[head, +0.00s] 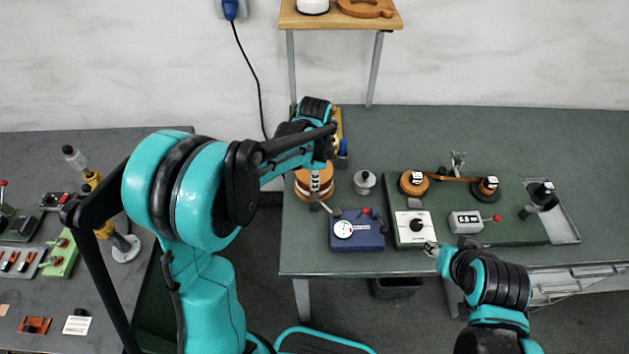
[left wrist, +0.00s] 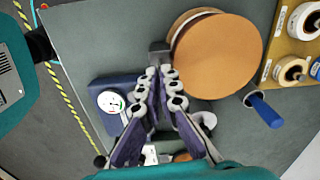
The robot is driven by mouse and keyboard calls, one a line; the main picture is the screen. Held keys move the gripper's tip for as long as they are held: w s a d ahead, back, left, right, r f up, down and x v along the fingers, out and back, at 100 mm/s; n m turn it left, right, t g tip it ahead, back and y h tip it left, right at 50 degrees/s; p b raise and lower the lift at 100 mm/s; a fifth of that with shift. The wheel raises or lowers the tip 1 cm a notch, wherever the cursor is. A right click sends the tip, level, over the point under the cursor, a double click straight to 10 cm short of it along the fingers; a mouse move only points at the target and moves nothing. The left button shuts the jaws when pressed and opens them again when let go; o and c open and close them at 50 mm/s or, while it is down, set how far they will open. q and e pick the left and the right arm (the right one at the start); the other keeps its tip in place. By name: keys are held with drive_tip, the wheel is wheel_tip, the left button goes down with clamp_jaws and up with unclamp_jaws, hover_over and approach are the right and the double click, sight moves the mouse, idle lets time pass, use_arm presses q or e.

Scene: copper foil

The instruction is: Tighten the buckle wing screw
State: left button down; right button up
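A round wooden drum (head: 302,184) stands on the green table; its brown top (left wrist: 225,55) fills the upper middle of the left wrist view. A small dark block (left wrist: 160,50) sits at its edge, perhaps the buckle; the wing screw itself is too small or hidden to make out. My left gripper (head: 315,190) points down at the drum. In the left wrist view its fingertips (left wrist: 159,72) are close together right by the dark block; whether they grip anything is not clear. My right gripper (head: 431,248) is at the green panel's front edge, its fingers too small to read.
A blue gauge box (head: 370,238) stands just in front of the drum. A grey knobbed weight (head: 365,182) is to its right. A green panel (head: 525,230) carries two spools, a dial and a counter.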

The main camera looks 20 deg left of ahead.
use_arm(q)
drive_tip(key=shift+m, duration=0.5)
drive_tip(key=c, duration=2.2)
unclamp_jaws()
drive_tip(key=o, duration=0.4)
drive_tip(key=shift+r, duration=0.15)
wheel_tip(320, 180, up, 12)
drive_tip(key=shift+f, duration=0.1)
